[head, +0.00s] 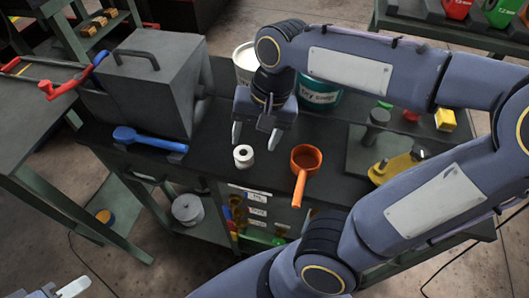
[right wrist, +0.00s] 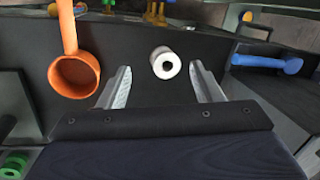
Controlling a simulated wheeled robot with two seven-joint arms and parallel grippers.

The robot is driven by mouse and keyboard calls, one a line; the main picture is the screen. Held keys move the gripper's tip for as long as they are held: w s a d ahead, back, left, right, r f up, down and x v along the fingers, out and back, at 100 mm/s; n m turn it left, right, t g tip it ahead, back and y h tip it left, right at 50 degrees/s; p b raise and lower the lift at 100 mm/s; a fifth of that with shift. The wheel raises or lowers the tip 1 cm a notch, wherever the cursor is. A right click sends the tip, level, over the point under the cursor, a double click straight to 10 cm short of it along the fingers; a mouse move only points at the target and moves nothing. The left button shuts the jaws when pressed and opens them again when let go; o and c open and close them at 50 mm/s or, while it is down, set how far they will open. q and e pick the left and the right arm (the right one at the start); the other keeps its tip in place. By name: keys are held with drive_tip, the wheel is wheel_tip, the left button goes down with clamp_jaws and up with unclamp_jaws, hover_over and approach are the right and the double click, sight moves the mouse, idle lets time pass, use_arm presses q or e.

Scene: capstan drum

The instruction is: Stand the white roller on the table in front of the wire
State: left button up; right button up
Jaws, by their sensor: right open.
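The white roller (head: 243,156) is a short cylinder with a hole in its end. It appears to stand on end on the dark table (head: 215,160), near the front edge. My right gripper (head: 256,138) is open and empty, just behind and above the roller. In the right wrist view the roller (right wrist: 164,63) shows just beyond and between the open fingertips (right wrist: 160,72), not gripped. My left gripper (head: 76,288) shows only in part at the bottom left corner, and its jaws are unclear. I cannot make out a wire on the table.
An orange pan (head: 305,160) lies right of the roller, close to my right gripper. A blue-handled tool (head: 150,139) and a big grey box (head: 150,80) are to the left. A white tub (head: 245,62) and a teal-labelled tub (head: 320,92) stand behind.

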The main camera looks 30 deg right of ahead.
drive_tip(key=s+f+n+t+y, duration=0.1)
drive_tip(key=s+f+n+t, duration=0.2)
drive_tip(key=s, duration=0.5)
drive_tip(key=shift+s+a+n+t, duration=0.2)
drive_tip(key=shift+a+n+t, duration=0.25)
drive_tip(key=shift+n+t, duration=0.65)
